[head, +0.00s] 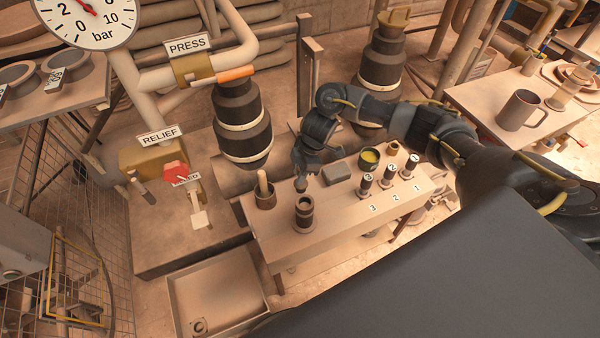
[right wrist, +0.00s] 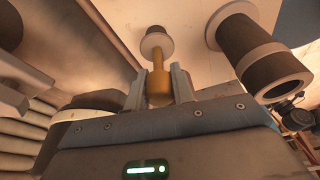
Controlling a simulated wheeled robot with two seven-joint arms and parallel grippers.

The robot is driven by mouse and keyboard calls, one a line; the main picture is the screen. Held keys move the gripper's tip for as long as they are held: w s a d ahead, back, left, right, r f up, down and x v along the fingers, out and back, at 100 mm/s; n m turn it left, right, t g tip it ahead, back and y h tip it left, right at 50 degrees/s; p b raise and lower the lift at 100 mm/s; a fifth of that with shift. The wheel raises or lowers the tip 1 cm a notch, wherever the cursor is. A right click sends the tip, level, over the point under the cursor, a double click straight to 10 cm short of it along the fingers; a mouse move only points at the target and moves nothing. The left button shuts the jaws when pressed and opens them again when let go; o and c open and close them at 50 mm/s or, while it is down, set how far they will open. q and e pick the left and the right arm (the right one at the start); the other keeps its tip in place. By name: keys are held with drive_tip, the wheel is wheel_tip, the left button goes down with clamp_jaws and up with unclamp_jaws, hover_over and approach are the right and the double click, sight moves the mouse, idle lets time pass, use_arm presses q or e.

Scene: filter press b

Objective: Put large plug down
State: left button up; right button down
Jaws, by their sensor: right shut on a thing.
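My right gripper (head: 302,173) is over the bench (head: 330,228), between the cup with the wooden handle and the grey block. In the right wrist view its fingers (right wrist: 159,88) are shut on the large plug (right wrist: 157,62), a brass-coloured knob and stem with a pale, disc-like far end. In the head view the plug (head: 300,185) shows only as a small dark piece below the fingers. The disc end is close to the bench top; I cannot tell whether it touches. My left gripper is not in view.
A brown hollow cylinder (head: 304,214) stands close in front of the gripper. A cup (head: 265,195) is to its left and a grey block (head: 336,173) to its right. Numbered dark pieces (head: 387,177) and a yellow-filled pot (head: 369,159) stand further right.

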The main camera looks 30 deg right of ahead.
drive_tip(key=c, duration=1.2)
unclamp_jaws()
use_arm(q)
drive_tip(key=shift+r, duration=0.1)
use_arm(e)
drive_tip(key=shift+r, duration=0.2)
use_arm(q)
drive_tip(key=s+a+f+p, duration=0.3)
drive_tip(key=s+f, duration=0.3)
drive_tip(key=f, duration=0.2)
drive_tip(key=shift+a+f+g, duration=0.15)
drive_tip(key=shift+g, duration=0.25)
use_arm(e)
drive_tip(key=v, duration=1.1)
drive_tip(key=shift+d+r, duration=0.15)
drive_tip(key=shift+r, duration=0.25)
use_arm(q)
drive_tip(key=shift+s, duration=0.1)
